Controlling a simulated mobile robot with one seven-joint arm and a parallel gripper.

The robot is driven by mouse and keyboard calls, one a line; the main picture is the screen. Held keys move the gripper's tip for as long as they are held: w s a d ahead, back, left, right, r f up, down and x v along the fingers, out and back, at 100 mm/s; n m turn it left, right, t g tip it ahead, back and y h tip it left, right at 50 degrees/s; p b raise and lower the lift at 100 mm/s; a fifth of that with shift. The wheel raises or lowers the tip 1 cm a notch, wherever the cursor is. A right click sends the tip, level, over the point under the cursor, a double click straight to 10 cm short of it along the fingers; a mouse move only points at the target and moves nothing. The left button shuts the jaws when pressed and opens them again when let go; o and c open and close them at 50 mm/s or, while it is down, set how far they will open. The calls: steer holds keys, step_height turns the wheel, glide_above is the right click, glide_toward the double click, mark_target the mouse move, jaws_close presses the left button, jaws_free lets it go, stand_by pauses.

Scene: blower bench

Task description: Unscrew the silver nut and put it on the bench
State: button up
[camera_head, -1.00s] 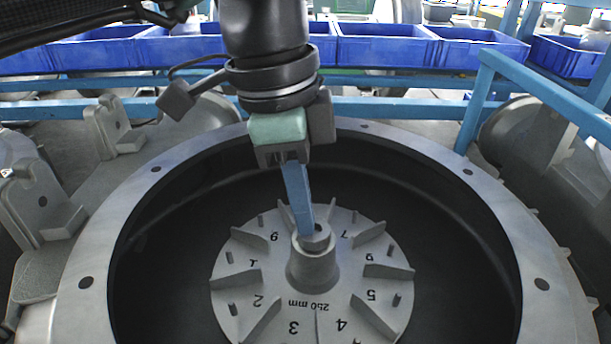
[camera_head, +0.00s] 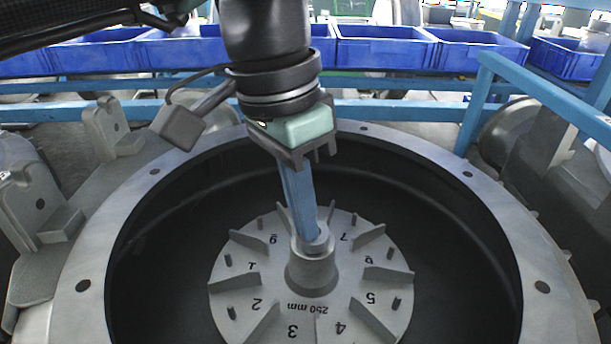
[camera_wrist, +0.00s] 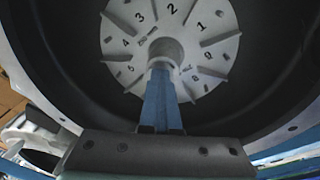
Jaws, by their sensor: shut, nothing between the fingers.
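The impeller (camera_head: 250,262) is a grey numbered disc with raised vanes, lying inside a round housing. A hub (camera_head: 313,272) rises at its middle, and it also shows in the wrist view (camera_wrist: 168,46). The silver nut (camera_head: 322,246) seems to be the small grey piece at the hub's top, partly hidden by my fingers. My gripper (camera_head: 308,239) has long blue fingers reaching down to the hub top. They are shut together with nothing between them. In the wrist view, the fingertips (camera_wrist: 160,68) overlap the hub's near edge, and I cannot make out the nut there.
The wide housing rim (camera_head: 85,250) with bolt holes surrounds my fingers and the impeller. Blue rails (camera_head: 400,107) and blue bins (camera_head: 385,50) stand behind. Grey brackets (camera_head: 110,130) stand on the left.

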steer(key=m, duration=0.1)
steer(key=m+y+p, duration=0.1)
steer(key=m, duration=0.1)
steer(key=shift+s+d+r+y, duration=0.2)
steer(key=shift+r+y, duration=0.1)
steer(key=shift+r, duration=0.1)
steer(key=m, duration=0.2)
steer(key=m+p, duration=0.1)
steer(key=m, duration=0.1)
steer(key=shift+w+d, duration=0.15)
steer(key=shift+w, duration=0.05)
steer(key=m, duration=0.2)
steer(key=m+p, duration=0.1)
steer(key=m, duration=0.4)
steer(key=shift+w+d+f+p, duration=0.15)
steer(key=shift+w+d+p, duration=0.05)
steer(key=shift+w+p, duration=0.15)
steer(key=m, duration=0.3)
steer(key=m+p, duration=0.1)
steer(key=m, duration=0.1)
steer(key=shift+w+a, duration=0.1)
steer(key=shift+w, duration=0.15)
steer(key=m+p, duration=0.1)
steer(key=m, duration=0.5)
steer(key=shift+a+m, duration=0.1)
steer(key=shift+m, duration=0.2)
jaws_close()
